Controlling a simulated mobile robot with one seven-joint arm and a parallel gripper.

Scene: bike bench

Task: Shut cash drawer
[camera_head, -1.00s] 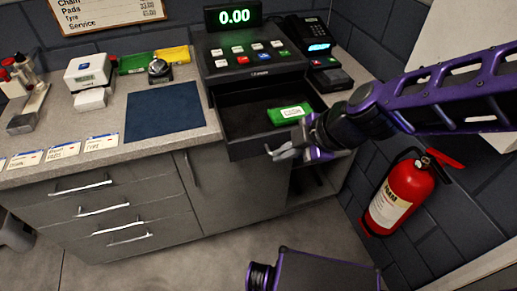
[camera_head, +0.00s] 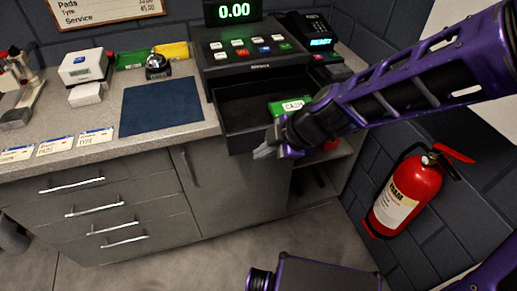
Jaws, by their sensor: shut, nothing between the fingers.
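The cash register (camera_head: 258,58) stands on the counter, with a lit display reading 0.00 (camera_head: 233,11). Its black cash drawer (camera_head: 240,107) is pulled out below the keys and stands open. A green box or bundle labelled CASH (camera_head: 291,105) sits at the right side of the drawer, partly hidden by my arm. My gripper (camera_head: 262,152) is shut and empty. It is in front of the drawer's front face, near its right part; whether it touches the face I cannot tell.
A blue mat (camera_head: 161,106), a bell (camera_head: 158,66) and small price cards (camera_head: 56,146) lie on the counter to the left. A card terminal (camera_head: 318,43) stands right of the register. A red fire extinguisher (camera_head: 404,193) hangs on the right wall. Open floor lies before the cabinets.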

